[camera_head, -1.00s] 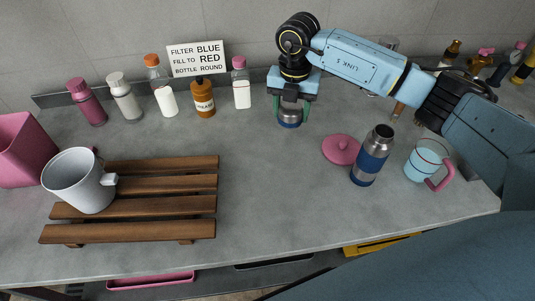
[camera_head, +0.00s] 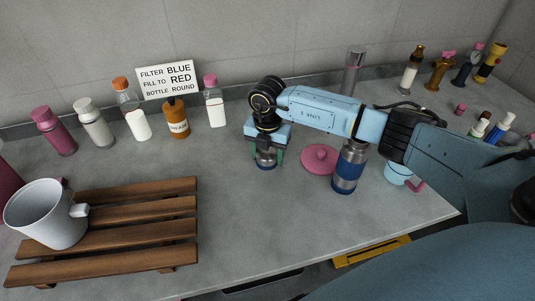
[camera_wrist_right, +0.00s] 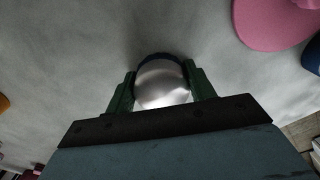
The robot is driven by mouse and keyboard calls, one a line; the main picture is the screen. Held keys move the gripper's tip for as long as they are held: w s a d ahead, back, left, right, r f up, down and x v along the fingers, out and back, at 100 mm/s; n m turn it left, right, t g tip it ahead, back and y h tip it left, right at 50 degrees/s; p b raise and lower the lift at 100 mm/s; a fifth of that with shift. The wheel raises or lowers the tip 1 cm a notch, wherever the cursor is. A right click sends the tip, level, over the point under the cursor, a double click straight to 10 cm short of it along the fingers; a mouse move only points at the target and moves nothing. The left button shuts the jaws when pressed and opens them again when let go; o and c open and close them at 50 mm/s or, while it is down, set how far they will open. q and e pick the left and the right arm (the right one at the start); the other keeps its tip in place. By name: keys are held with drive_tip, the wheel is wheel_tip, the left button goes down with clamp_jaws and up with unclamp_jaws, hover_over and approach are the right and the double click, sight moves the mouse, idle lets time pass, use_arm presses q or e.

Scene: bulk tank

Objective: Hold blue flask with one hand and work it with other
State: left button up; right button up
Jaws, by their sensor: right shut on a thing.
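The blue flask (camera_head: 347,173), with steel and blue bands, stands upright on the counter. My right forearm crosses in front of its top, so its mouth is hidden. My right gripper (camera_head: 266,153) is left of the flask, pointing down, and shut on a steel cup-like cap (camera_head: 265,160) with a blue rim. In the right wrist view the cap (camera_wrist_right: 162,82) sits between the green fingers (camera_wrist_right: 162,90). It is low over the counter; I cannot tell whether it touches. My left gripper is not in view.
A pink lid (camera_head: 320,158) lies between cap and flask. A light blue mug (camera_head: 397,173) is right of the flask, partly covered by my arm. Bottles and a sign (camera_head: 167,79) line the back. A white pot (camera_head: 45,215) stands on a wooden rack (camera_head: 135,231). The front middle counter is clear.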

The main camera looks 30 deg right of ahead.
drive_tip(key=o, duration=0.7)
drive_tip(key=shift+f, duration=0.1)
drive_tip(key=shift+c, duration=0.2)
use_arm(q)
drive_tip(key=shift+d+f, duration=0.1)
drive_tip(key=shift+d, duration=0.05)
use_arm(e)
drive_tip(key=o, duration=0.4)
drive_tip(key=shift+r, duration=0.3)
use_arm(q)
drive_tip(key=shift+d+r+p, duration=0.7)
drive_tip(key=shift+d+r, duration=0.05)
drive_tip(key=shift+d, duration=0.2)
use_arm(e)
wheel_tip(320, 180, up, 12)
drive_tip(key=shift+f, duration=0.1)
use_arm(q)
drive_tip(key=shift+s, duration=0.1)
use_arm(e)
drive_tip(key=shift+s, duration=0.1)
